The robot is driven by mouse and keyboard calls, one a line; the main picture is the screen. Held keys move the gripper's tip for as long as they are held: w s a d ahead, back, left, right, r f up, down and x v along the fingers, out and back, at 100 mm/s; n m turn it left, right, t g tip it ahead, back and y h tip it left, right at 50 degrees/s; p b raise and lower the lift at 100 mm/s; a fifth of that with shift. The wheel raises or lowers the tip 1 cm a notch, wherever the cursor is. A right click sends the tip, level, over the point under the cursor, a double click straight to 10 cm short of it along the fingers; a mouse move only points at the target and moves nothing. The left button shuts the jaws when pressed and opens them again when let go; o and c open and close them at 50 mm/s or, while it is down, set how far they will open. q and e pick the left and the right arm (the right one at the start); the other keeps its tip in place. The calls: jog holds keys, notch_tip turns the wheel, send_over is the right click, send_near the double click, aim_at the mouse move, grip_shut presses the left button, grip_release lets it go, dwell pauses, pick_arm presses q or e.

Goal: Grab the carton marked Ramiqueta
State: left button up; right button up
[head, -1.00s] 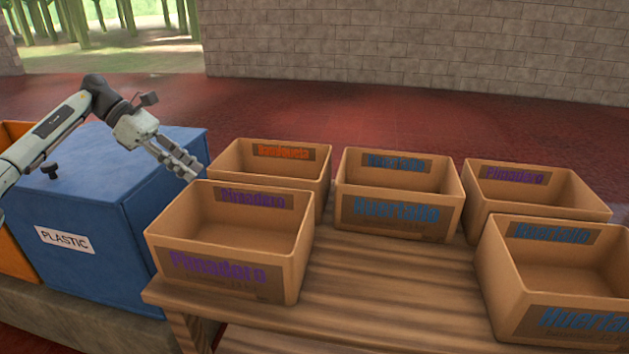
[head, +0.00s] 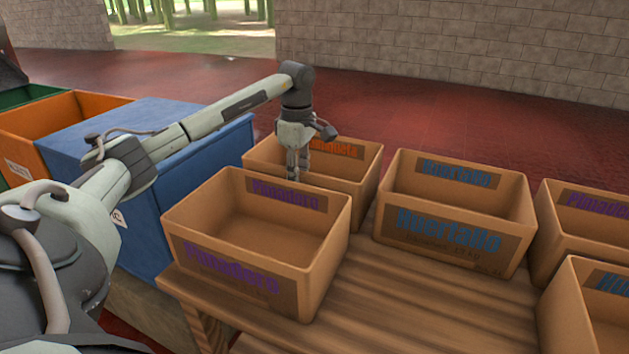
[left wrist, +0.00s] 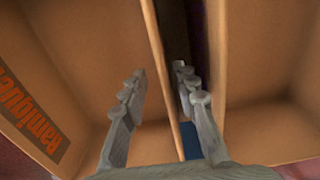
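The carton marked Ramiqueta (head: 354,168) stands in the back row at the left end of the wooden table, with orange lettering on its inner far wall. Its label (left wrist: 32,115) shows partly in the left wrist view. My left gripper (head: 292,174) points down over the near wall of this carton, behind the front Pimadoro carton, and hides part of the label. In the left wrist view the two fingers (left wrist: 160,90) are apart, with the carton's wall edge between them. Whether they touch the wall I cannot tell. My right gripper is not in view.
A Pimadoro carton (head: 325,262) stands close in front, with a narrow gap. A Huertallo carton (head: 450,240) is to the right, with more cartons beyond. A blue bin (head: 145,225) and orange bin (head: 40,120) stand left. The table (head: 420,310) is bare at front middle.

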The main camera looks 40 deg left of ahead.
pick_arm(q)
jog(key=f, duration=0.6)
jog(key=shift+s+f, duration=0.25)
jog(key=shift+s, duration=0.15)
jog(key=shift+c, duration=0.2)
grip_shut()
jog(key=shift+r, duration=0.15)
